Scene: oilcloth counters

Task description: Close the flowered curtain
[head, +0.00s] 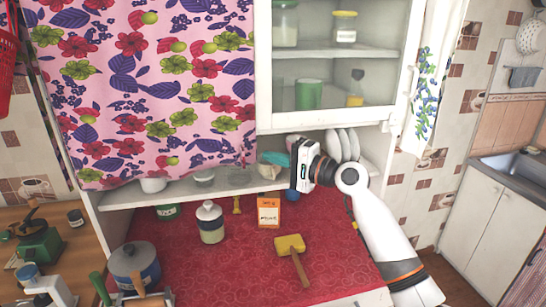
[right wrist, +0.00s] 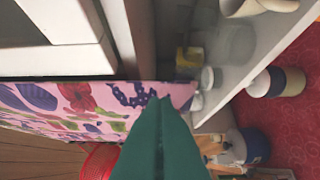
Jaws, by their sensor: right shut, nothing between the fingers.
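The flowered curtain (head: 150,90), pink with red, purple and green flowers, hangs over the left part of the white cupboard in the head view. Its right edge lies beside the glazed section. My right gripper (head: 265,157) has teal fingers pointing left, just right of the curtain's lower right corner. In the right wrist view the shut, empty fingers (right wrist: 160,105) overlap the edge of the curtain (right wrist: 75,105); I cannot tell whether they touch it. My left gripper is not in view.
The glazed cupboard section (head: 308,96) is above my right wrist. White plates (head: 345,143) stand behind it on the shelf. A white-lidded jar (head: 210,222), an orange box (head: 268,212) and a yellow mallet (head: 290,245) are on the red counter (head: 240,270). Its front is partly clear.

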